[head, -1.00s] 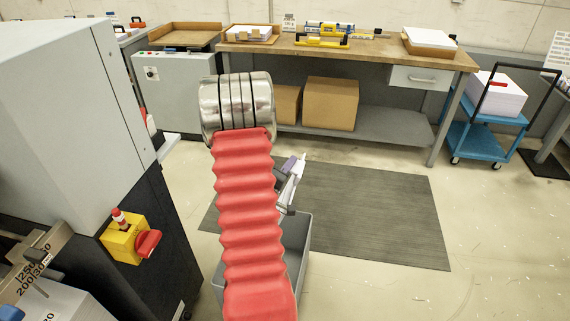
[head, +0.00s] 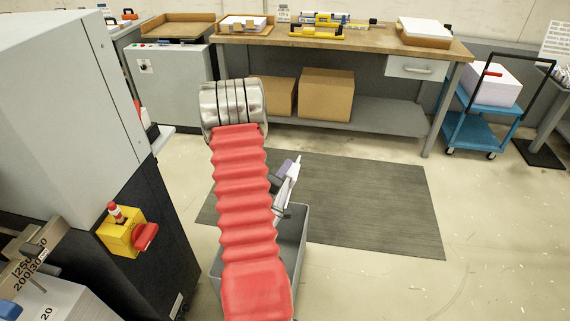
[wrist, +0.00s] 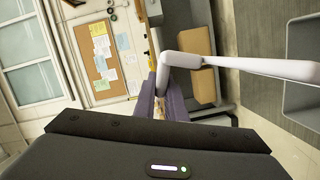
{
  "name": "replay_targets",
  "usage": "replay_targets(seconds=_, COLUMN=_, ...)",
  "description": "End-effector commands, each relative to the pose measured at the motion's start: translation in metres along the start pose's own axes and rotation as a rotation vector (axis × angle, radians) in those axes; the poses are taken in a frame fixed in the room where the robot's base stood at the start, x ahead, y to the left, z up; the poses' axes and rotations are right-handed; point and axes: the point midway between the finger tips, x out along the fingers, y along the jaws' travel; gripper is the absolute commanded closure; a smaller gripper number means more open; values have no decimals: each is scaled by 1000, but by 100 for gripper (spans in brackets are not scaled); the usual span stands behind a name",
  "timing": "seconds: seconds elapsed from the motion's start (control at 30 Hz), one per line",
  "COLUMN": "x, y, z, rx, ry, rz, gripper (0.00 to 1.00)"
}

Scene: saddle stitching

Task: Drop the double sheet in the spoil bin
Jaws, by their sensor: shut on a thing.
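My gripper (head: 286,172) is partly hidden behind my red-sleeved arm in the head view. Its purple fingers (wrist: 168,103) show in the wrist view, shut on a thin white piece (wrist: 255,67) that looks like the double sheet seen nearly edge-on. The sheet also shows as a narrow white sliver (head: 295,167) in the head view. A grey open-topped bin (head: 298,245), apparently the spoil bin, stands on the floor below and close to my gripper. My arm hides much of it. A grey bin-like edge (wrist: 303,97) shows at the right of the wrist view.
A grey machine (head: 65,110) with a yellow-and-red switch (head: 124,233) stands close on the left. A workbench (head: 350,43) with cartons beneath is at the back. A blue trolley (head: 480,130) is at right.

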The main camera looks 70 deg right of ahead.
Motion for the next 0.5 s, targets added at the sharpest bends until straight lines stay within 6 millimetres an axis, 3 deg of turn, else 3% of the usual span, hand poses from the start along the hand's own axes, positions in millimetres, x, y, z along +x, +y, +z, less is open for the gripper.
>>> replay_targets(seconds=0.23, x=1, y=-17, z=6, rx=-1, ry=0, rz=-1, gripper=100)
replay_targets(seconds=0.5, x=2, y=-21, z=7, rx=0, ry=0, rz=1, gripper=100)
